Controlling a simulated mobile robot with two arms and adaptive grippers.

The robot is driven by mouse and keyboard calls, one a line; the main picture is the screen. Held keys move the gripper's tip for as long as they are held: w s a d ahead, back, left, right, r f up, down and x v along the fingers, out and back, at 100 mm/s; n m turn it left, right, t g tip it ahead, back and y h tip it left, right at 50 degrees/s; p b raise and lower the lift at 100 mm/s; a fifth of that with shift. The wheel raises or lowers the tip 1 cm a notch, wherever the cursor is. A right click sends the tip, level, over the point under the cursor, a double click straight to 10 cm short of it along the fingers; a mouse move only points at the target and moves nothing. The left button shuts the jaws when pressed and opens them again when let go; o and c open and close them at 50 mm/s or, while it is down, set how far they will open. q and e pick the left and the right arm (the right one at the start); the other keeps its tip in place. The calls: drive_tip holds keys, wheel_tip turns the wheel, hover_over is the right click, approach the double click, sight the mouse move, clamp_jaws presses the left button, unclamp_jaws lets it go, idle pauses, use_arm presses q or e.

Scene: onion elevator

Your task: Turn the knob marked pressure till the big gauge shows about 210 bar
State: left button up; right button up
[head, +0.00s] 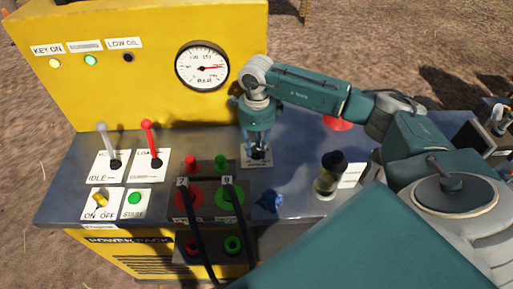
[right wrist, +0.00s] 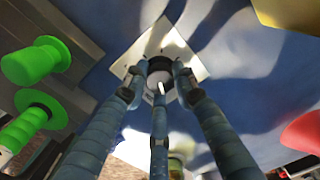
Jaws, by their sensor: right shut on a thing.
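The big gauge (head: 202,66) is round and white, marked BAR, on the upright yellow panel in the head view. Its red needle points almost straight right; the scale numbers are too small to read. My right gripper (head: 257,148) points down at the white plate (head: 257,161) on the deck below the gauge. In the right wrist view its fingers (right wrist: 160,82) close around a dark knob with a pale top (right wrist: 157,79), in the middle of the white plate. The fingers hide the knob in the head view. My left gripper is not in view.
Left of the gripper stand green and red couplings with black hoses (head: 237,205). Further left are a red lever (head: 147,130) and a grey lever (head: 103,132).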

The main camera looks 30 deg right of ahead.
sight(258, 148)
drive_tip(key=shift+d, duration=0.15)
drive_tip(key=o, duration=1.2)
drive_tip(key=shift+s, duration=0.15)
drive_tip(key=shift+c, duration=0.2)
drive_tip(key=shift+r, duration=0.4)
wheel_tip(258, 148, up, 11)
drive_tip(key=shift+r, duration=0.2)
